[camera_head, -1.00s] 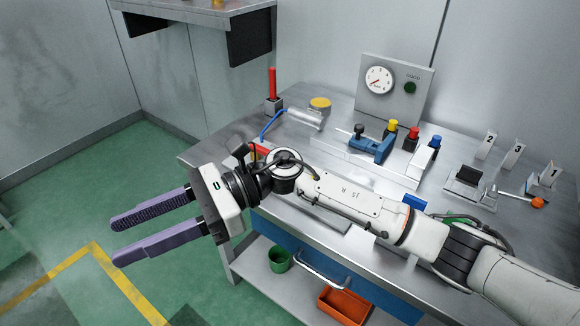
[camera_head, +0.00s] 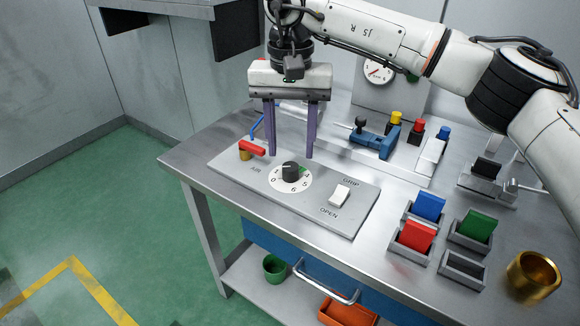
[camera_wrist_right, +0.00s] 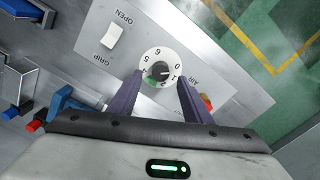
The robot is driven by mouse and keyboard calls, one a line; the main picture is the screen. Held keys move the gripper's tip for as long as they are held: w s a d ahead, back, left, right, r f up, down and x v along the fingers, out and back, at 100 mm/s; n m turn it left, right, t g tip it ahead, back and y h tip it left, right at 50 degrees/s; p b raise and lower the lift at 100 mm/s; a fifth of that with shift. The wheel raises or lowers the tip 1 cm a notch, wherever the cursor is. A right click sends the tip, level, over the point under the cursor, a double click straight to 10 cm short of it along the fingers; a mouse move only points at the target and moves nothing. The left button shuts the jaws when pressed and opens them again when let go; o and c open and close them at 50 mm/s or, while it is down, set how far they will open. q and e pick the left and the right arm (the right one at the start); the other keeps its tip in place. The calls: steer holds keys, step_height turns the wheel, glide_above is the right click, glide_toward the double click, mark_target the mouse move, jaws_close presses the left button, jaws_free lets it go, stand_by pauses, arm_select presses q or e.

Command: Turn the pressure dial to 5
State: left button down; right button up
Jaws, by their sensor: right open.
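The pressure dial (camera_head: 291,172) is a black knob on a white numbered disc with a green sector, set in a grey panel. It also shows in the right wrist view (camera_wrist_right: 159,71), where its light pointer line seems to lie near 0 to 1. My right gripper (camera_head: 291,156) is open and empty, fingers pointing down, over the panel at the dial's far side. In the right wrist view its two purple fingers (camera_wrist_right: 160,80) reach toward the dial from both sides, apart from the knob as far as I can tell. My left gripper is out of view.
A red-handled valve (camera_head: 252,148) is left of the dial, and a white rocker switch (camera_head: 340,193) is to its right. A round gauge (camera_head: 379,72) stands behind, partly hidden by my arm. Coloured blocks in holders and a brass cup (camera_head: 533,276) are at the right.

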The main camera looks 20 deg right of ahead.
mark_target(290, 167)
step_height(290, 167, down, 5)
steer(key=shift+f+b, duration=0.2)
steer(key=shift+b, duration=0.25)
steer(key=c, duration=1.1)
steer(key=shift+o, duration=0.2)
